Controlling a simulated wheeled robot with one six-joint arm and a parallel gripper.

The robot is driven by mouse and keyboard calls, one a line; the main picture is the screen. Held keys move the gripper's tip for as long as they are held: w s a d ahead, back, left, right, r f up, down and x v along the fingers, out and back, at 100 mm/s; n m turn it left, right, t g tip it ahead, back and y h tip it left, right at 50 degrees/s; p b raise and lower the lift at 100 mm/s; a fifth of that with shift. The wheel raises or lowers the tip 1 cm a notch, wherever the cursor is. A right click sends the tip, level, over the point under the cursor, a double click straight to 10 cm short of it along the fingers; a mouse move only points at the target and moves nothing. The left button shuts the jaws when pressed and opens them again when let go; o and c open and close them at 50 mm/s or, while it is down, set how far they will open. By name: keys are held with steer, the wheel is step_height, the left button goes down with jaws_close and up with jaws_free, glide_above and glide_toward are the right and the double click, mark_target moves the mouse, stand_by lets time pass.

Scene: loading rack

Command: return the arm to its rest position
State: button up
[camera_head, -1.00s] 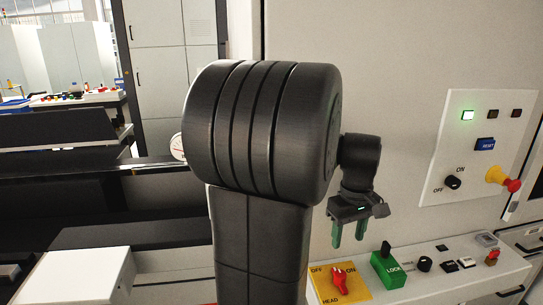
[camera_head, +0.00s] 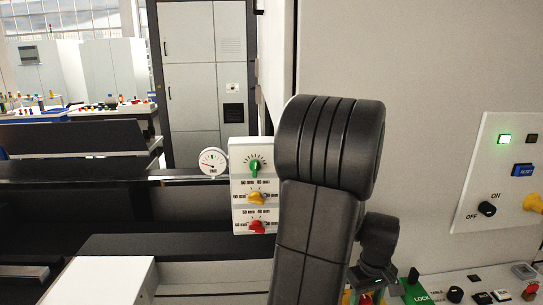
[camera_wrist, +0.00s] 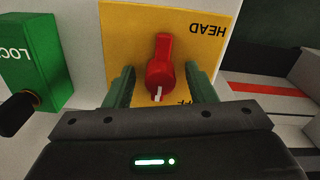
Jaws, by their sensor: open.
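My gripper (camera_wrist: 162,84) is open, with its two green fingers pointing at a yellow HEAD plate. A red rotary knob (camera_wrist: 160,72) with a white mark shows between the fingers, with a gap on each side. I cannot tell whether the fingertips reach down around the knob or stay above it. The gripper holds nothing. In the head view, my wrist is low at the bottom right, over the control console, and my dark arm hides part of it. The fingertips are not clear there.
A green LOCK block (camera_wrist: 29,60) with a black knob stands beside the yellow plate (camera_wrist: 122,32). A dial box (camera_head: 254,220) and a round gauge (camera_head: 213,162) stand behind my arm.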

step_height(320, 180, up, 14)
step_height(320, 180, down, 14)
steer(key=shift+r, duration=0.2)
steer(key=shift+f, duration=0.2)
steer(key=m+p, duration=0.1)
steer(key=m, duration=0.5)
steer(key=shift+a+m, duration=0.1)
steer(key=shift+m, duration=0.2)
steer(key=m+p, duration=0.1)
steer(key=m, duration=0.5)
steer(key=shift+a, duration=0.1)
stand_by(0.6)
